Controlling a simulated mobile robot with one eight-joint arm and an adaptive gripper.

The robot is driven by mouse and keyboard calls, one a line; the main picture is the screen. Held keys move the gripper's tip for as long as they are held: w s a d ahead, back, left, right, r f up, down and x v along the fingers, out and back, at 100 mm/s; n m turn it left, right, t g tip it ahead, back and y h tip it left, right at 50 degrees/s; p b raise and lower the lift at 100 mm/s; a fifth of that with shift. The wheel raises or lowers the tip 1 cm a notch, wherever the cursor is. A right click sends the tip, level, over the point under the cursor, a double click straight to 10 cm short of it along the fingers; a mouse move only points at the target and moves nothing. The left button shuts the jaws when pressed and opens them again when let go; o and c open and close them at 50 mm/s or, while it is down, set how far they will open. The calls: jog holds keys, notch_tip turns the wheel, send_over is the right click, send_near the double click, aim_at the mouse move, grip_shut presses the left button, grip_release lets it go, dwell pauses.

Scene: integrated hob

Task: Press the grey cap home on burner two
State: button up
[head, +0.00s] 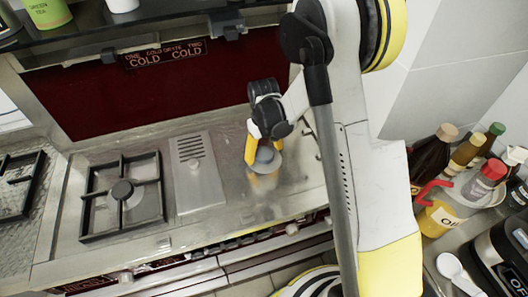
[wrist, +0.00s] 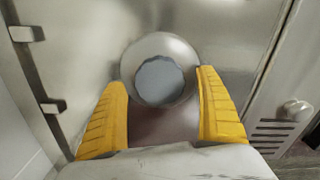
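The grey cap (wrist: 160,81) is a round, blue-grey disc in the wrist view. It sits within a paler metal ring (wrist: 146,46), which looks like the burner's body; I cannot tell whether the cap is fully seated. In the head view the burner and cap (head: 267,157) are on the right part of the steel hob, partly hidden by my gripper. My gripper (wrist: 163,80) is open, its yellow fingers on either side of the near part of the ring, with gaps between them and the cap. It also shows in the head view (head: 258,160), low over the burner.
Another burner with a black pan support (head: 122,195) stands to the left, past a vented steel strip (head: 195,170). A display (head: 165,54) on the red back panel reads COLD twice. Bottles (head: 455,180) crowd the right counter. A shelf (head: 140,22) overhangs the back.

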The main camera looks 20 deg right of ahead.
aim_at(264, 153)
notch_tip(264, 153, up, 12)
dwell(0.6)
dwell(0.4)
jog(key=s+r+m+t, duration=0.1)
jog(key=s+r+t, duration=0.2)
jog(key=s+r, duration=0.7)
jog(key=s+r+m+t, duration=0.2)
jog(key=s+r+t, duration=0.1)
jog(key=s, duration=0.7)
jog(key=shift+t, duration=0.7)
